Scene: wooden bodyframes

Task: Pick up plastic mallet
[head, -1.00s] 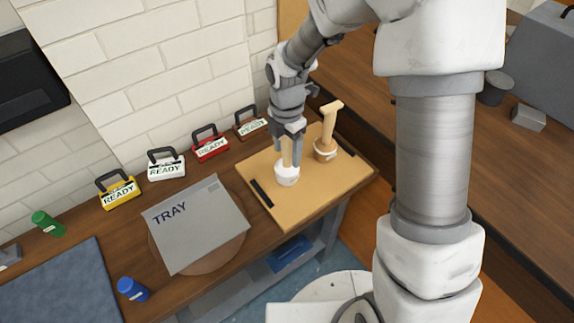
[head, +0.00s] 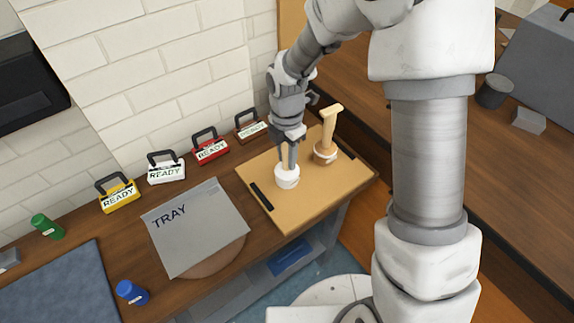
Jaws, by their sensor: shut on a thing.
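The plastic mallet (head: 287,177) has a white head resting at the bottom, on or just above a tan board (head: 268,205), with its pale handle pointing up. My gripper (head: 289,157) comes from above and is shut on that handle. The fingers hide much of the handle. I cannot tell whether the head touches the board.
A second, wooden-looking piece (head: 329,128) stands upright close to the right, with a T-shaped top and a brown-and-white base. Several READY boxes (head: 166,171) line the wall. The board's front is clear.

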